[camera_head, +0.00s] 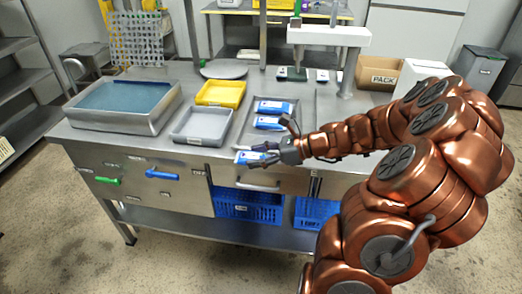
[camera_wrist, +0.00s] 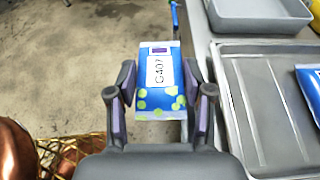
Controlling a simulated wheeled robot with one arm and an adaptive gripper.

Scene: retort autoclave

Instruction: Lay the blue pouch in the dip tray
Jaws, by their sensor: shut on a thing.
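The blue pouch (camera_head: 246,157), with a white label reading G407 and pale green dots, is between the fingers of my gripper (camera_head: 266,154). It also shows in the wrist view (camera_wrist: 158,100), held from both sides by my gripper (camera_wrist: 160,98). The pouch is near the table's front edge, with floor below it in the wrist view. A large metal tray of blue liquid (camera_head: 170,107) stands at the table's left. An empty grey tray (camera_head: 202,140) stands between it and my gripper. No readable label shows which is the dip tray.
A metal tray (camera_wrist: 236,125) beside my gripper holds other blue pouches (camera_head: 273,107). A yellow tray (camera_head: 222,94) sits behind the grey one. A round plate (camera_head: 224,69) and a white-topped stand (camera_head: 330,36) are farther back. Blue crates (camera_head: 248,204) are below the tabletop.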

